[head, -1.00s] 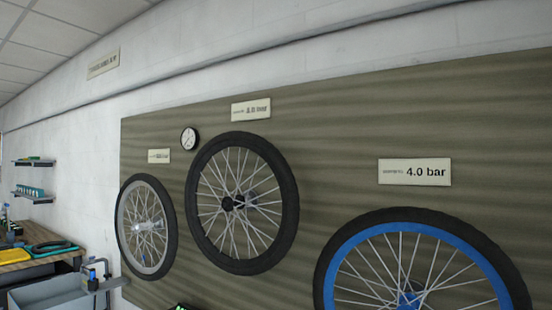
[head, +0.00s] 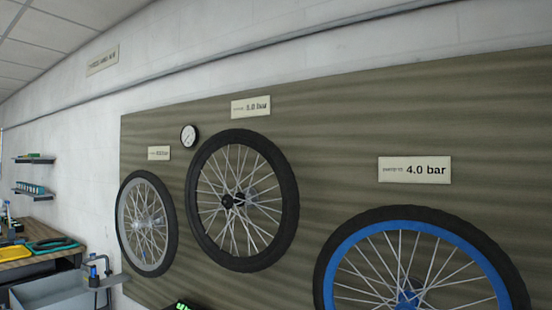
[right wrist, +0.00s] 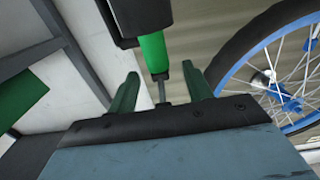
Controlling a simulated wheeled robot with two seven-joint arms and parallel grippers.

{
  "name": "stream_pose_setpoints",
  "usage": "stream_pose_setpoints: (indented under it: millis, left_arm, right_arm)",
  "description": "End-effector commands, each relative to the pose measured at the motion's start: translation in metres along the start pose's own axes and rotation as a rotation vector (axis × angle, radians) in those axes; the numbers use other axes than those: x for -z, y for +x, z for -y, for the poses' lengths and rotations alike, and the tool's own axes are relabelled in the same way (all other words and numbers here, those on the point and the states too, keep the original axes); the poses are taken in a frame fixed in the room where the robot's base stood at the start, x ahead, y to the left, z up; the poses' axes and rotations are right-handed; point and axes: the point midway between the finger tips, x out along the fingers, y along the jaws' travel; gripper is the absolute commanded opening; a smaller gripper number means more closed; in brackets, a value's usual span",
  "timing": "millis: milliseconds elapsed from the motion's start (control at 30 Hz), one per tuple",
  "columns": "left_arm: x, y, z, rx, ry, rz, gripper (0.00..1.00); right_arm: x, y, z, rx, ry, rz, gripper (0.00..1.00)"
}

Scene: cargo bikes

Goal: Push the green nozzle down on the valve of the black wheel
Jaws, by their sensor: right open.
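The black wheel (head: 243,200), with a black tyre and black rim, hangs on the brown board in the middle of the head view. Its valve is too small to tell. In the right wrist view my right gripper (right wrist: 160,88) is open, with its two green fingers apart. A green cylinder (right wrist: 153,52) with a thin metal rod below it shows between and beyond the fingers, under a black part. I cannot tell whether this cylinder is the green nozzle or whether a finger touches it. My left gripper is not in view.
A wheel with a blue rim (head: 372,232) hangs to the right under a 4.0 bar sign (head: 414,170). A grey-rimmed wheel (head: 123,226) hangs to the left. A round gauge (head: 189,136) is above. A workbench (head: 50,254) and grey tray (head: 55,290) stand at lower left.

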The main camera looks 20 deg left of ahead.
Motion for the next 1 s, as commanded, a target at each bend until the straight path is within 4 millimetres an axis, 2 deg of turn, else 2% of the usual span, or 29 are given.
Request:
stream_pose_setpoints:
  millis: [500,700,867,1000]
  left_arm:
    - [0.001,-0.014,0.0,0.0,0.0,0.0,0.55]
    - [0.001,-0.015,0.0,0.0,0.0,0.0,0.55]
    - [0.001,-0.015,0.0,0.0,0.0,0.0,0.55]
    - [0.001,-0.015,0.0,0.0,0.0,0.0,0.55]
  right_arm:
    - [0.001,-0.102,0.0,-0.001,0.0,0.001,0.5]
    - [0.001,-0.122,0.0,-0.001,-0.001,-0.001,0.5]
    - [0.001,-0.126,0.0,0.0,-0.001,0.0,0.5]
    - [-0.002,-0.132,0.008,0.044,-0.01,0.046,0.5]
